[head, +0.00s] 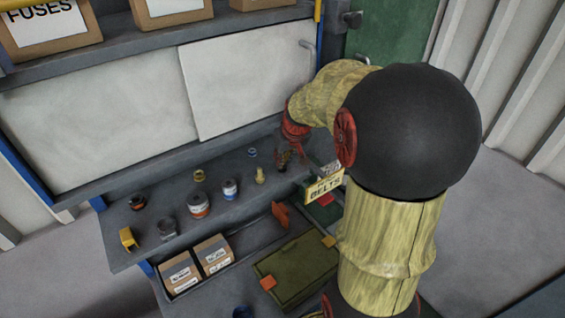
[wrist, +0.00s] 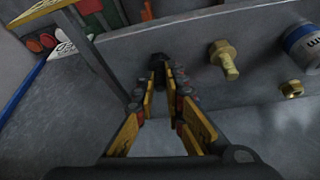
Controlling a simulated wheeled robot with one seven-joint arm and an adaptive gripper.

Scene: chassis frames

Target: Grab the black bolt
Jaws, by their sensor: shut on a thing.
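The black bolt (wrist: 157,63) shows in the wrist view as a small dark piece at the ends of my gripper's fingers, over the grey shelf. My gripper (wrist: 160,80) has its yellow-and-black fingers closed in on it from both sides and is shut on it. The fingers hide part of the bolt. In the head view my gripper (head: 291,157) is low at the right end of the shelf, and the bolt cannot be made out clearly there.
A brass bolt (wrist: 225,60) stands to the right on the shelf (wrist: 190,45), with a brass nut (wrist: 291,89) and a blue-and-white can (wrist: 302,45) beyond. A "BELTS" sign (head: 324,187) hangs close to my gripper.

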